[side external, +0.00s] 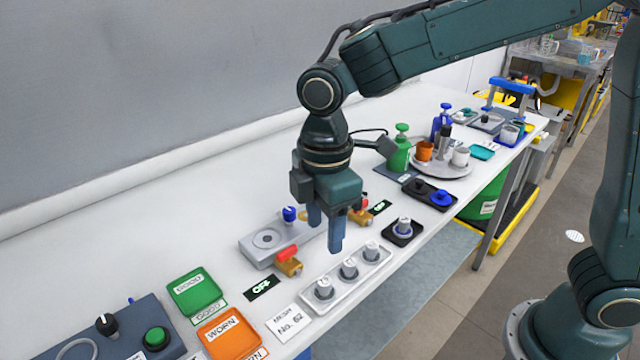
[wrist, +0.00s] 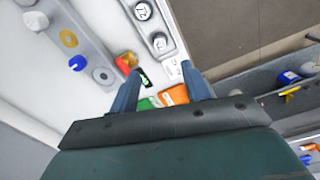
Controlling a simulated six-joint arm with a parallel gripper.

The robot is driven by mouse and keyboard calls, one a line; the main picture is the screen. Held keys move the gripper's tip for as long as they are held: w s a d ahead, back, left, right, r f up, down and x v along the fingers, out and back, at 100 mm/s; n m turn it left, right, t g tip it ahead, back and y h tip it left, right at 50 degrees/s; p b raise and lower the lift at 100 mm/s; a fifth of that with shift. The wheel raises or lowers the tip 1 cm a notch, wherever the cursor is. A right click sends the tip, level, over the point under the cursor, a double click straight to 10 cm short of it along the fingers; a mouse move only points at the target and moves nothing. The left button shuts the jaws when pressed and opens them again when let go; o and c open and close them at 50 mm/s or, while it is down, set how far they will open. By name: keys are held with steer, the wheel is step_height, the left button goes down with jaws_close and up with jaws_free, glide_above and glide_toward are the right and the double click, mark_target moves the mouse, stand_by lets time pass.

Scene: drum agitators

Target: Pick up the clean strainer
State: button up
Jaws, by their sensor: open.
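Several grey capped cylinders that look like strainers stand upright in a pale tray (side external: 304,303): a near one (side external: 324,288), a middle one (side external: 349,267) and a far one (side external: 371,251). Another (side external: 404,226) stands on a small black tray. I cannot tell which strainer is clean. The wrist view shows two of the cylinders from above, one at the top (wrist: 142,11) and one lower (wrist: 159,42). My gripper (side external: 325,230) is open and empty, pointing down above the bench between the grey fixture and the pale tray. Its fingers also show in the wrist view (wrist: 160,72).
A grey fixture (side external: 262,248) with a blue knob and red-handled brass valves (side external: 288,262) stands behind the pale tray. A green GOOD tray (side external: 195,292), an orange WORN tray (side external: 228,336) and a mesh card (side external: 288,324) lie at the front left. Bottles and cups stand farther back.

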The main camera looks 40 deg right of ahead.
glide_above(324, 281)
step_height(324, 281, down, 7)
steer(key=shift+r, duration=0.2)
steer(key=shift+f, duration=2.6)
jaws_close()
